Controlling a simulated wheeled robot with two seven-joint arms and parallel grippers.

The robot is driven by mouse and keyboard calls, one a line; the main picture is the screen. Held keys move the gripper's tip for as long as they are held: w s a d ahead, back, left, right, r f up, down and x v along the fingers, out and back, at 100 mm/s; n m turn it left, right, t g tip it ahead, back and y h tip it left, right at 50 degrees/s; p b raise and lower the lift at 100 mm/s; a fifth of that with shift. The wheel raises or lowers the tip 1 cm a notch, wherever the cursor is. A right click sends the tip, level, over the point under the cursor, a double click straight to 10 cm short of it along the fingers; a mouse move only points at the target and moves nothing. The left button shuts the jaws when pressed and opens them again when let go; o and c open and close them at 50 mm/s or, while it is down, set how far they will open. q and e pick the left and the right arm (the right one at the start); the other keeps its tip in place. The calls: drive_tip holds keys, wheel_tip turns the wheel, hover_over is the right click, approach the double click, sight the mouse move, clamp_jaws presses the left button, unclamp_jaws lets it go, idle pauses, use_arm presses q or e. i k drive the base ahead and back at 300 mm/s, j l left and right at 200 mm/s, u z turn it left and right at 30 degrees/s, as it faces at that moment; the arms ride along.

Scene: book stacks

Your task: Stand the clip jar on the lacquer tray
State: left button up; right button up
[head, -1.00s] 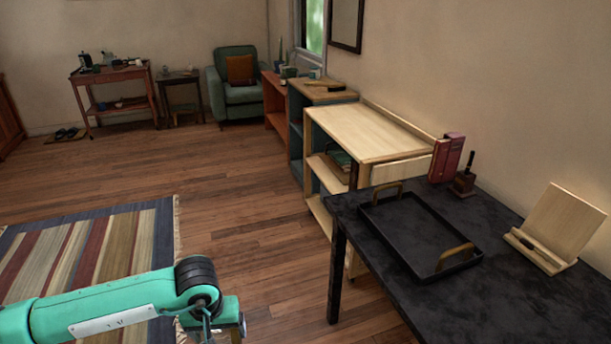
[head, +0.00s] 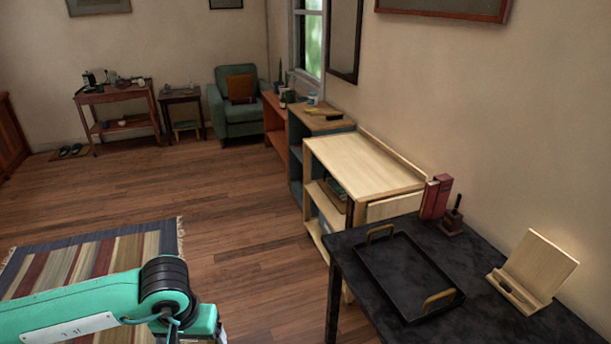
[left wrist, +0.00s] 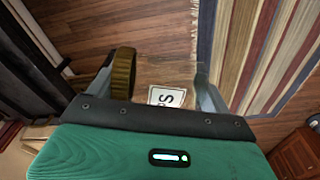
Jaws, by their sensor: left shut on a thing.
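The black lacquer tray (head: 391,293) with two brass-coloured handles lies empty on the dark table at the lower right of the head view. My left gripper (left wrist: 163,78) is shut on the clip jar (left wrist: 167,96) in the left wrist view. The jar is see-through, with a white label lettered in black, and the floor shows through it; its outline is hard to make out. In the head view my left arm enters at the lower left, well left of the tray, with its gripper and the jar below the frame. My right gripper is not in view.
On the dark table (head: 451,268), red books (head: 436,197) and a small pen holder (head: 452,220) stand behind the tray, and a wooden stand (head: 532,272) is to its right. A pale wooden shelf unit (head: 362,165) adjoins the table. Open floor lies left of the table.

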sight(395, 262)
drive_tip(key=i+z, duration=0.2)
drive_tip(key=z, duration=2.1)
drive_tip(key=i+j, duration=0.2)
drive_tip(key=j, duration=0.15)
drive_tip(key=i+j+z, duration=0.15)
drive_tip(key=j, duration=0.2)
